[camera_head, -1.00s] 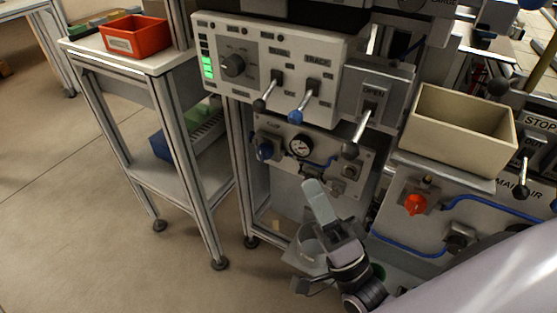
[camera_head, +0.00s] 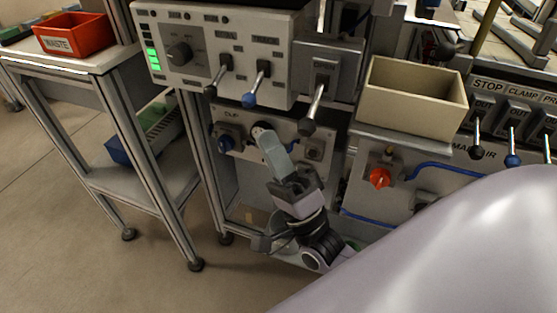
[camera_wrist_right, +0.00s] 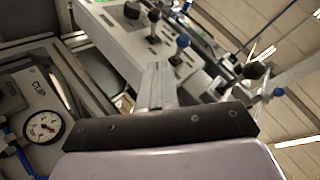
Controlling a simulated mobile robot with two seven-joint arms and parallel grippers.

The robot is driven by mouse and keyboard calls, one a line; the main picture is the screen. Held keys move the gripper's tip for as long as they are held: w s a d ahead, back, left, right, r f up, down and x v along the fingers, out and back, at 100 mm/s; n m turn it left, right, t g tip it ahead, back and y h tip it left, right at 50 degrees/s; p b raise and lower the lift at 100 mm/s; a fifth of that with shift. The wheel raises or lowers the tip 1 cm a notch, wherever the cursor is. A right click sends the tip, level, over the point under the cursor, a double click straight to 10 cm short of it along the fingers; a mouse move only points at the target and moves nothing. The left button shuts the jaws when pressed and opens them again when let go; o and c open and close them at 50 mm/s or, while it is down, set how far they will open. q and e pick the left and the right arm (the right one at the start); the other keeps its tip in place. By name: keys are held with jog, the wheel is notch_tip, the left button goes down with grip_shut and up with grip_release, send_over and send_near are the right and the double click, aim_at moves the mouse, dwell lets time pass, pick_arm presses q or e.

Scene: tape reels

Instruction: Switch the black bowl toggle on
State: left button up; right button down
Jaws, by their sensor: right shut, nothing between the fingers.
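The black bowl toggle (camera_head: 218,74) is on the white control panel (camera_head: 190,25), left of the blue-tipped toggle (camera_head: 256,84). Its lever slants down and outward, ending in a black ball. In the right wrist view the black-tipped toggle (camera_wrist_right: 153,26) shows near the top, beyond my fingers. My right gripper (camera_head: 268,138) is shut and empty, pointing up, below the panel and in front of the lower gauge plate. Its fingers also show in the right wrist view (camera_wrist_right: 157,75). It appears apart from the toggle. My left gripper is not in view.
A larger black-balled OPEN lever (camera_head: 315,106) hangs right of the blue toggle. A beige bin (camera_head: 415,115) stands to the right, above a red knob (camera_head: 380,178). A gauge (camera_wrist_right: 43,127) sits below the panel. A red waste bin (camera_head: 75,42) is on the left table.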

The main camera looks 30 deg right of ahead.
aim_at(217, 85)
jog(key=w+a+r, duration=0.3)
jog(key=w+r, duration=0.1)
jog(key=r, duration=0.1)
jog(key=shift+w+a, duration=0.2)
jog(key=shift+a, duration=0.2)
